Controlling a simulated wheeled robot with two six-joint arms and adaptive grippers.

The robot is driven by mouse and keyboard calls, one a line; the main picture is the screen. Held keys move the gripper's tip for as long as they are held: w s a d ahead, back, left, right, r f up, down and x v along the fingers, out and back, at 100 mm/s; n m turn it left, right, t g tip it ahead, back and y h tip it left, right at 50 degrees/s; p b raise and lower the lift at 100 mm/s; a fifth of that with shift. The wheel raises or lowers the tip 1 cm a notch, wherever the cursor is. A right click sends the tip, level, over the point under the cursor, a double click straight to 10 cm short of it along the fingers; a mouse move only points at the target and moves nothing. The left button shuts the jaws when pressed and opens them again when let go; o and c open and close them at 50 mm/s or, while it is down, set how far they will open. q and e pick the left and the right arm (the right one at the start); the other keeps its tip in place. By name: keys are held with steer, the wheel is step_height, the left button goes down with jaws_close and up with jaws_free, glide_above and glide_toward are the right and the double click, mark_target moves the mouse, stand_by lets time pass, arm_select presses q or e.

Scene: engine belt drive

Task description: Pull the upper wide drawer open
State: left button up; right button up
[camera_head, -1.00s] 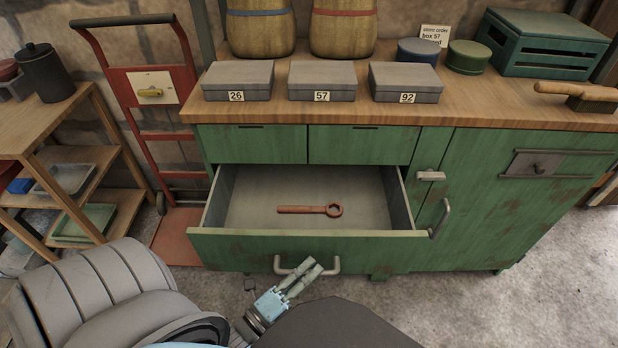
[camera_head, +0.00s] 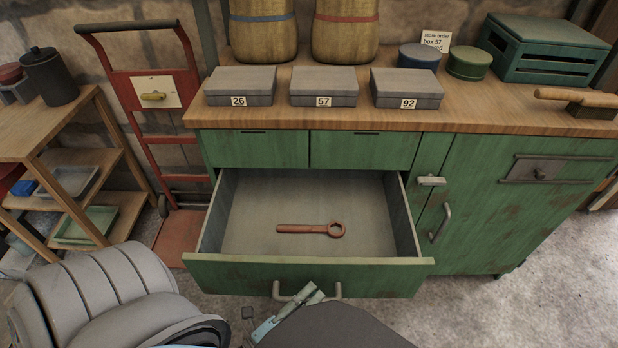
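The upper wide drawer (camera_head: 215,272) of the green cabinet stands well open, below two small shut drawers. A red ring wrench (camera_head: 311,229) lies on its bare floor. Its pale bar handle (camera_head: 337,290) is on the front panel. Part of the handle and most of the gripper are hidden by my own dark arm link. My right gripper is not in view.
Three grey boxes marked 26 (camera_head: 240,86), 57 (camera_head: 323,86) and 92 (camera_head: 406,88) stand on the wooden top. A red hand truck (camera_head: 165,140) and a wooden shelf (camera_head: 90,165) stand left. The cabinet door (camera_head: 500,210) at right is shut. Floor is clear at right.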

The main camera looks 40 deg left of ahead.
arm_select(q)
steer(key=s+a+f, duration=0.1)
steer(key=s, duration=1)
steer(key=shift+s+a+f, duration=0.25)
steer(key=shift+s+a, duration=0.1)
steer(key=shift+s, duration=0.05)
